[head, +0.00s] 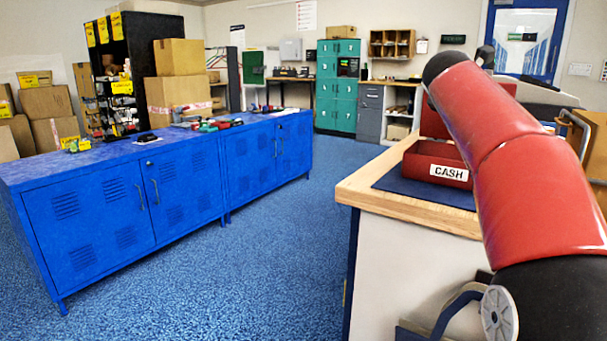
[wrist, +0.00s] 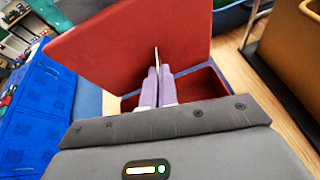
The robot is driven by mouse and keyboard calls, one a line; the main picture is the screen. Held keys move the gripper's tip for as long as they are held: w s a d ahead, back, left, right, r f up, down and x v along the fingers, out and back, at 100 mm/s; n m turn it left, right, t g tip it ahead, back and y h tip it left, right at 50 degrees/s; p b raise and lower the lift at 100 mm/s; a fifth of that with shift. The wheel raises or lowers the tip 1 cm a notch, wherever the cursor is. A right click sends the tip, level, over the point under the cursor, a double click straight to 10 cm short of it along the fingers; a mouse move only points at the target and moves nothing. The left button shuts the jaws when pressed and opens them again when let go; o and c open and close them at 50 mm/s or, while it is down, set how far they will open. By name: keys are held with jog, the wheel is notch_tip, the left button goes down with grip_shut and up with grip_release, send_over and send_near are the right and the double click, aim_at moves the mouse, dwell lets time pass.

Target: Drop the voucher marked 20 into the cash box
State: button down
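The red cash box (head: 417,163) stands on the counter with a white CASH label on its front, and its lid is raised. In the wrist view the open box (wrist: 213,85) lies under my gripper, with the raised red lid (wrist: 105,50) behind the fingers. My gripper (wrist: 158,72) has its two lavender fingers close together on a thin card (wrist: 156,55), seen edge-on above the box opening. Its face and any number are not readable. In the head view my red arm hides the gripper, the card and part of the box.
The box sits on a dark blue mat (head: 428,191) on a wood-topped counter (head: 362,188). A long blue cabinet (head: 110,205) stands to the left with small items on top. Teal lockers (head: 338,90) are at the back. Blue floor between cabinet and counter is clear.

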aim_at(453, 164)
jog(key=shift+f+b, duration=1.55)
jog(key=shift+f, duration=1.1)
jog(key=c, duration=1.7)
grip_release()
jog(key=shift+o, duration=0.4)
jog(key=shift+r, duration=0.1)
jog(key=shift+s+a+r, duration=0.2)
jog(key=shift+s+a, duration=0.1)
jog(key=v, duration=0.7)
jog(key=shift+f, duration=0.1)
